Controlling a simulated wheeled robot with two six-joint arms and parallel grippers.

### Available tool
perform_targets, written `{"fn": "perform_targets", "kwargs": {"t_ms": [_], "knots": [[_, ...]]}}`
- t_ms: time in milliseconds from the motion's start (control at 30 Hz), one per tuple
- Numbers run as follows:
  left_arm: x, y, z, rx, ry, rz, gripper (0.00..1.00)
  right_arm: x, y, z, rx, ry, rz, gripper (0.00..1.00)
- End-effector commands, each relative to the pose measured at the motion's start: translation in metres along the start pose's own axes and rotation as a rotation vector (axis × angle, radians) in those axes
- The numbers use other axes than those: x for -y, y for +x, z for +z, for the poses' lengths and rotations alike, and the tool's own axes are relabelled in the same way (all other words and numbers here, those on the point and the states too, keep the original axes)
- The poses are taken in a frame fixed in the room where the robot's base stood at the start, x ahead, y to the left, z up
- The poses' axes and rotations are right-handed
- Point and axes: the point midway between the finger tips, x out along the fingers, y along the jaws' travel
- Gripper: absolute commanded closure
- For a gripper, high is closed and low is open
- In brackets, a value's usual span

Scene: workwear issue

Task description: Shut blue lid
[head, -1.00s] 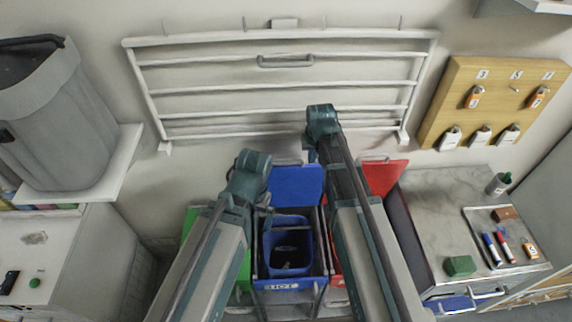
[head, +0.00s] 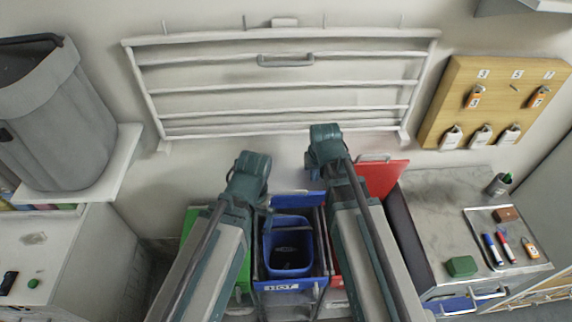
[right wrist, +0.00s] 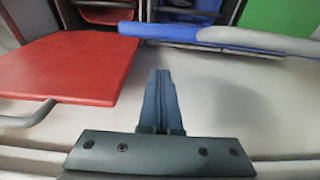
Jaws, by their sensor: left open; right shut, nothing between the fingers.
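The blue lid (head: 297,200) stands raised and tilted at the back of the blue bin (head: 290,286) in the head view; it shows as a narrow, foreshortened strip. In the right wrist view the blue lid (right wrist: 257,39) is almost edge-on, beyond and to the right of my fingertips. My right gripper (right wrist: 160,74) is shut and empty, behind the lid, with a visible gap between them. My left gripper (head: 267,215) is open, near the left side of the blue bin; its fingers are small and hard to make out.
A raised red lid (head: 382,178) stands close to the right of my right arm, and also shows in the right wrist view (right wrist: 70,67). A white wall rack (head: 285,90) is behind. A grey counter (head: 430,215) stands at right.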

Motion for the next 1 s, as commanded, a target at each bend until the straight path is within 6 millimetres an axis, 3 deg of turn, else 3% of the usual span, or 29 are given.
{"fn": "perform_targets", "kwargs": {"t_ms": [267,1000], "knots": [[0.001,-0.007,0.000,-0.001,0.005,-0.001,0.00,0.000,-0.008,0.002,0.000,0.000,0.000,1.00],[0.009,-0.092,0.006,0.001,0.002,0.000,0.00,0.000,-0.090,-0.019,0.000,0.000,0.000,1.00]]}}
